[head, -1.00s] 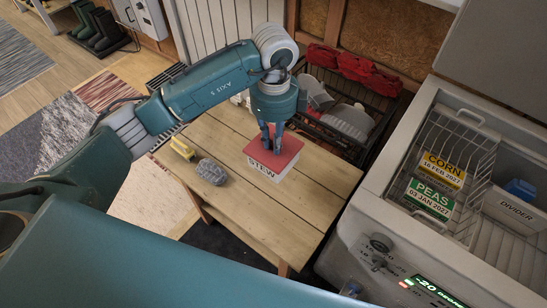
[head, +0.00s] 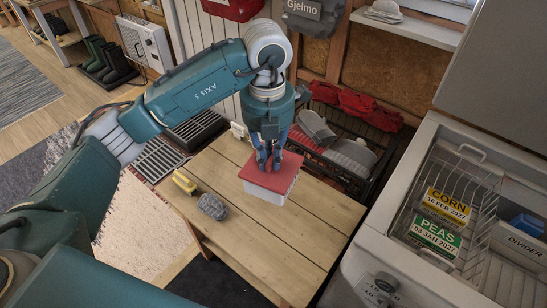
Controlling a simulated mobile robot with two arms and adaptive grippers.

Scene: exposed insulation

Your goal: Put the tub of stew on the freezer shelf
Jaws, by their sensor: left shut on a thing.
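The tub of stew (head: 268,192) is a white box with a red lid, towards the far side of the wooden table (head: 290,235). My left gripper (head: 268,165) points down over the lid and is shut on the tub. I cannot tell whether the tub's base touches the table. No lettering shows on its visible side. The open chest freezer (head: 400,185) stands at the right. Inside it, a wire basket (head: 462,175) holds packs marked CORN (head: 446,204) and PEAS (head: 435,238). My right gripper is out of view.
A yellow object (head: 184,182) and a grey lump (head: 213,207) lie on the table's left part. A divider (head: 518,244) and a blue item (head: 526,225) are in the freezer's right part. A dark crate (head: 345,160) with red cloth stands behind the table.

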